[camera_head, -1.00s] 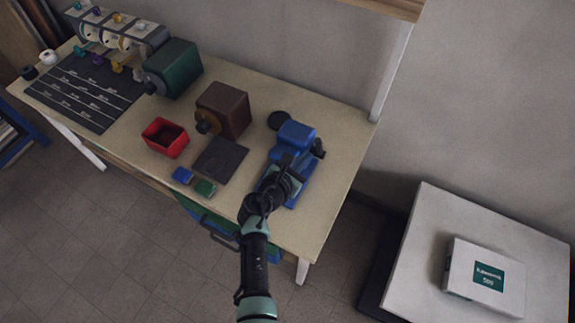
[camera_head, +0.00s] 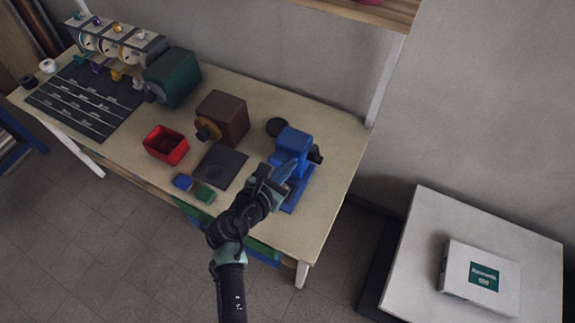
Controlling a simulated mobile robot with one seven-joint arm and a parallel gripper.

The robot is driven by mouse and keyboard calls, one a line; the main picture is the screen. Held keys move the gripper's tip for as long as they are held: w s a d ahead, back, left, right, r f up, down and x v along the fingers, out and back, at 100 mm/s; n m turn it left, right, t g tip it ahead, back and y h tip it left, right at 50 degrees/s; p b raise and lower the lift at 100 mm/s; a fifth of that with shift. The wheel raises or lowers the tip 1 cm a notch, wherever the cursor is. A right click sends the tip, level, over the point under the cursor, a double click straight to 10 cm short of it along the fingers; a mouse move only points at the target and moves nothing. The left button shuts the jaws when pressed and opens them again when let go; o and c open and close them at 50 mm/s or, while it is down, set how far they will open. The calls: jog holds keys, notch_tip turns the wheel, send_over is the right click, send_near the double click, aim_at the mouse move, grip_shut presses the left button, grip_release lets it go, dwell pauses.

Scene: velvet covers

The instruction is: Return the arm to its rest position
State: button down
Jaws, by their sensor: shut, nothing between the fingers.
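My arm rises from the bottom of the head view and bends to the right at a dark joint. My gripper (camera_head: 280,176) is at its end, in front of the blue machine (camera_head: 293,143) on the workbench (camera_head: 320,215). It is shut and holds nothing. The fingertips are small and dark against the blue machine, and I cannot tell whether they touch it. The wrist hides part of the bench's front edge.
A red bin (camera_head: 166,145), a brown machine (camera_head: 222,118) and a green machine (camera_head: 172,78) stand farther left. A white box (camera_head: 480,279) lies on a pale platform (camera_head: 425,235) at right.

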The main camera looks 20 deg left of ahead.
jog(key=shift+s, duration=0.1)
jog(key=w+d+r+m+t+b, duration=0.25)
jog(key=r+m, duration=0.35)
jog(key=r, duration=0.4)
jog(key=w+d+r+m+t+b, duration=0.1)
jog(key=w+d+r+m+t, duration=0.15)
jog(key=r+m, duration=0.55)
jog(key=w+d+r+m+t+b, duration=0.1)
jog(key=w+d+r+m, duration=0.25)
jog(key=r, duration=0.95)
jog(key=s+d+r+m+t+b, duration=0.1)
jog(key=s+d+r+m+t, duration=0.1)
jog(key=s+r+m, duration=0.3)
jog(key=s+d+r+m+t+b, duration=0.1)
jog(key=s+d+r+m+t, duration=0.2)
jog(key=r, duration=0.8)
jog(key=s+d+r+m+t+y+b, duration=0.1)
jog(key=s+d+r+m+t, duration=0.2)
jog(key=s+r+m, duration=0.4)
jog(key=s+r, duration=0.1)
jog(key=s, duration=0.1)
jog(key=shift+s+r, duration=0.3)
jog(key=shift+s, duration=0.1)
jog(key=shift+d+m, duration=0.1)
jog(key=shift+m, duration=0.15)
